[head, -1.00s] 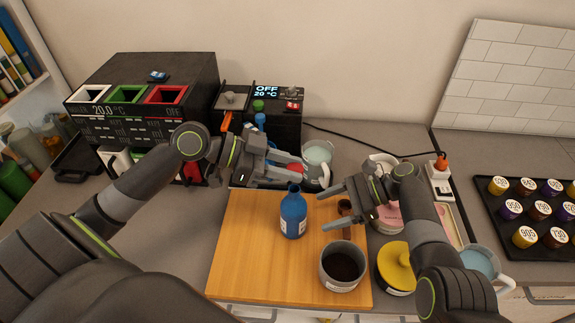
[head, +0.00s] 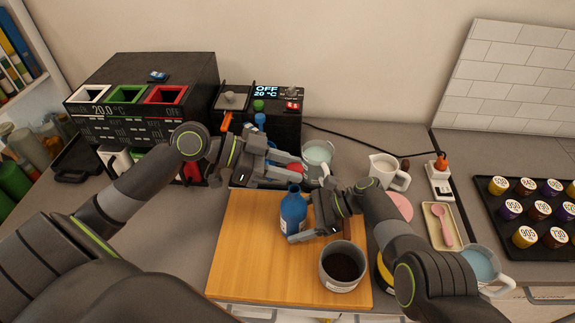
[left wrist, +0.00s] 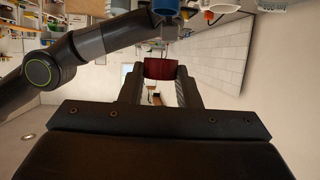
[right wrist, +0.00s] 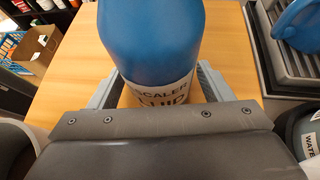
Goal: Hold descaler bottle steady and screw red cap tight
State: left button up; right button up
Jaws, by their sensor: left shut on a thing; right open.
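The blue descaler bottle (head: 293,211) stands upright and uncapped on the wooden board (head: 240,255). My right gripper (head: 305,222) is low beside it; in the right wrist view its open fingers stand on both sides of the bottle (right wrist: 155,45), with the label facing the camera. My left gripper (head: 288,172) is behind and above the bottle neck, shut on the red cap (left wrist: 160,69). The cap is held apart from the bottle, and shows only partly between the fingers in the head view.
A grey pot of dark liquid (head: 342,267) stands close to the right gripper on the board. A white pitcher (head: 383,171), a tray with a pink spoon (head: 443,225) and a light-blue mug (head: 484,266) are to the right. Black machines stand behind the left arm.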

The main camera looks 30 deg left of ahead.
jog(key=c, duration=0.9)
jog(key=shift+c, duration=0.3)
pick_arm(q)
jog(key=shift+f, duration=0.1)
pick_arm(e)
jog(key=shift+f, duration=0.15)
jog(key=o, duration=0.5)
jog(key=c, duration=0.5)
pick_arm(q)
jog(key=shift+f, duration=1.5)
